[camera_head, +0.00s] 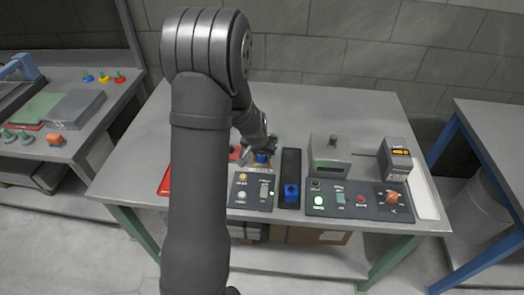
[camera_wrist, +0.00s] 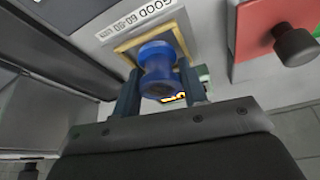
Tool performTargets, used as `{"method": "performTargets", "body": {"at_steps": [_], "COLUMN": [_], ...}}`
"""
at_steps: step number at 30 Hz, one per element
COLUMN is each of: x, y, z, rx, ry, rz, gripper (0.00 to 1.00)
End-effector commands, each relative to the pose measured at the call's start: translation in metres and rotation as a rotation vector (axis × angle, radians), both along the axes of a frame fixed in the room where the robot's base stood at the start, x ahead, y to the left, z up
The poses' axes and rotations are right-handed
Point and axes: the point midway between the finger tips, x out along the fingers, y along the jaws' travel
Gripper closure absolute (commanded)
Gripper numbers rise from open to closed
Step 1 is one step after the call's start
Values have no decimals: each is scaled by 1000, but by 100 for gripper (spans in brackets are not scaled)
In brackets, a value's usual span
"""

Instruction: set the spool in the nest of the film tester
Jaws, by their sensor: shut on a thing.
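A blue spool (camera_wrist: 157,62) is held between the two fingers of my gripper (camera_wrist: 156,84) in the wrist view. Behind it is the square tan-framed nest (camera_wrist: 128,46) of the film tester, beside a printed label reading GOOD. The spool overlaps the nest; I cannot tell whether it touches the bottom. In the head view the spool (camera_head: 262,157) shows below my gripper (camera_head: 261,150), over the tester (camera_head: 252,191) with its yellow and white buttons. My forearm hides part of the table left of it.
A dark narrow tray (camera_head: 291,165) with another blue piece (camera_head: 291,192) stands right of the tester. Beyond are a grey box with a knob (camera_head: 330,157), a control panel (camera_head: 358,201) and a meter (camera_head: 396,160). A red block with a dark knob (camera_wrist: 275,28) is close beside my gripper.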

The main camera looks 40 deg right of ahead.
Motion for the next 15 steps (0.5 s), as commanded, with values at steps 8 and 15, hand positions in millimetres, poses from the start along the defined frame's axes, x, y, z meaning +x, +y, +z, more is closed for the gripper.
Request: {"method": "performTargets", "body": {"at_steps": [8,15], "x": [0,1], "y": [0,1], "z": [-1,-1], "rx": [0,0], "ry": [0,-2], "rz": [1,2], "gripper": [36,36]}}
